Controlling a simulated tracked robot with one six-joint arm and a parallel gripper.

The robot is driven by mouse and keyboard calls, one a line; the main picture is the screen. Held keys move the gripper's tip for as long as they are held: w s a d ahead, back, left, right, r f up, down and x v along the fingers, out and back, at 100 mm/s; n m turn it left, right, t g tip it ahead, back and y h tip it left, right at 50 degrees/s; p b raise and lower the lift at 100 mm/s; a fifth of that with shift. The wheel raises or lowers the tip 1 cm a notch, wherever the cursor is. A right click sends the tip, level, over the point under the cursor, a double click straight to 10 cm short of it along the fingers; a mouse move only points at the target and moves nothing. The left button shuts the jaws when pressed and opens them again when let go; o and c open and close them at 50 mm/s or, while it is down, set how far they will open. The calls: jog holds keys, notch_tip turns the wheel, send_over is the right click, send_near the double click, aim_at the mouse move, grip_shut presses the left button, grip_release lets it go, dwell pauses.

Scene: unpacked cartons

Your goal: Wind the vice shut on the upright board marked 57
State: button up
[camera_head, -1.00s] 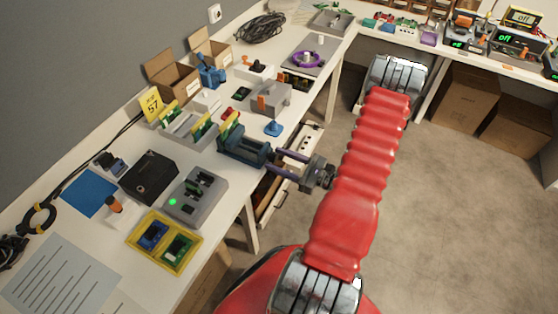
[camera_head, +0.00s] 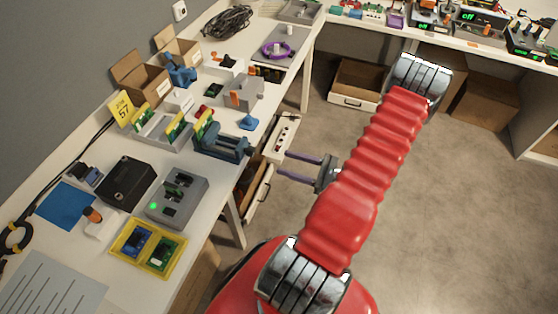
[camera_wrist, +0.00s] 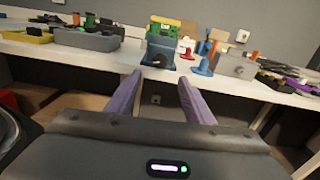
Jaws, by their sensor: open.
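The dark teal vice (camera_head: 226,144) stands at the bench's front edge. An upright green board with a yellow edge (camera_head: 203,124) stands at its jaws; I cannot tell whether they touch it. In the wrist view the vice (camera_wrist: 161,48) faces me with a dark round screw end, the board (camera_wrist: 166,24) above it. I cannot read a number on this board; a yellow sign (camera_head: 122,107) reading 57 stands behind the grey rack. My gripper (camera_head: 282,163) is open and empty, its purple fingers pointing at the vice, off the bench edge and apart from it. The fingers (camera_wrist: 160,78) also show in the wrist view.
The grey rack (camera_head: 160,133) with upright boards stands behind the vice. A blue knobbed piece (camera_head: 249,123) and a grey block (camera_head: 244,93) are close by to the right.

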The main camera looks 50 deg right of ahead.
jog(key=shift+v, duration=1.15)
jog(key=shift+f, duration=0.1)
